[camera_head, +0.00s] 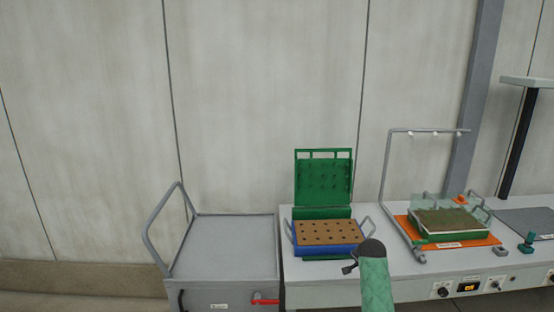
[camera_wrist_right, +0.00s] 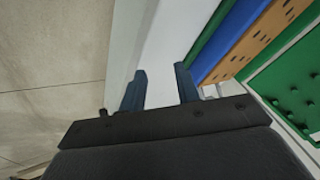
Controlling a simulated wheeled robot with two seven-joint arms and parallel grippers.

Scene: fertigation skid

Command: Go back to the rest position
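My right gripper (camera_wrist_right: 161,88) shows in the right wrist view with its two dark fingers apart and nothing between them. In the head view, my green-sleeved right arm reaches up from below, its dark end in front of the bench. It is near the blue tray (camera_head: 332,250) with the brown, holed top. That tray and the green studded plate (camera_head: 323,178) show at the right of the wrist view, clear of the fingers. My left gripper is not in view.
A grey cart (camera_head: 225,245) with a tubular handle stands left of the bench (camera_head: 410,287). On the bench, a grey tubular frame (camera_head: 386,185) stands by a green tray (camera_head: 447,237) on an orange mat (camera_head: 488,241). Knobs line the bench front. Open wall lies behind.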

